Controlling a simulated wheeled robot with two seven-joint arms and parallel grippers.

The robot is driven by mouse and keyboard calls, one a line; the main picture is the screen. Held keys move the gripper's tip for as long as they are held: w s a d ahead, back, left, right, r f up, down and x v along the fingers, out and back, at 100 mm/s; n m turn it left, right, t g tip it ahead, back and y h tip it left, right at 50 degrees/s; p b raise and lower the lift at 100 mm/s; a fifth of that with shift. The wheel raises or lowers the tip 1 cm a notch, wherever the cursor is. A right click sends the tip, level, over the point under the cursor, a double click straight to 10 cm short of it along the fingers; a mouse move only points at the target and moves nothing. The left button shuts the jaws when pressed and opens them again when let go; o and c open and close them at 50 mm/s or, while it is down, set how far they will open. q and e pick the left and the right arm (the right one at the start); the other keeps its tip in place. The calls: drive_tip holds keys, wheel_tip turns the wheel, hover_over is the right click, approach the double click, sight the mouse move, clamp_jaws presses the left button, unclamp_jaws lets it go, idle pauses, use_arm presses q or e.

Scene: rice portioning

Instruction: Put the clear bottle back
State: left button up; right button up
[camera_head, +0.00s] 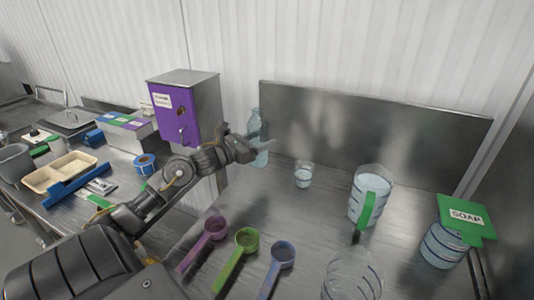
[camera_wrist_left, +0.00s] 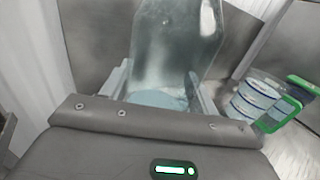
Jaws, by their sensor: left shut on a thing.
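The clear bottle (camera_head: 256,128) stands upright at the back left of the steel table, near the backsplash. My left gripper (camera_head: 262,146) reaches it from the left and is shut on its body. In the left wrist view the bottle (camera_wrist_left: 178,45) fills the space between the two fingers of the gripper (camera_wrist_left: 165,92). Pale liquid shows low in it. I cannot tell for certain whether its base touches the table. My right gripper is not in view.
A small cup (camera_head: 303,174) stands right of the bottle. A green-handled pitcher (camera_head: 371,193), a soap container (camera_head: 443,246) and a clear vessel (camera_head: 351,276) stand further right. Purple, green and blue scoops (camera_head: 246,240) lie in front. A purple box (camera_head: 184,110) is at left.

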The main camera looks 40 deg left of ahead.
use_arm(q)
drive_tip(key=w+f+p, duration=0.1)
drive_tip(key=f, duration=0.1)
drive_tip(key=w+f, duration=0.1)
drive_tip(key=f, duration=0.2)
drive_tip(key=w+f+p, duration=0.1)
drive_tip(key=w+f, duration=0.1)
drive_tip(key=shift+a+f+p, duration=0.25)
drive_tip(key=shift+a+p, duration=0.1)
drive_tip(key=shift+a, duration=0.05)
drive_tip(key=shift+f, duration=0.4)
drive_tip(key=shift+s, duration=0.1)
drive_tip(key=shift+f, duration=0.1)
drive_tip(key=o, duration=1.2)
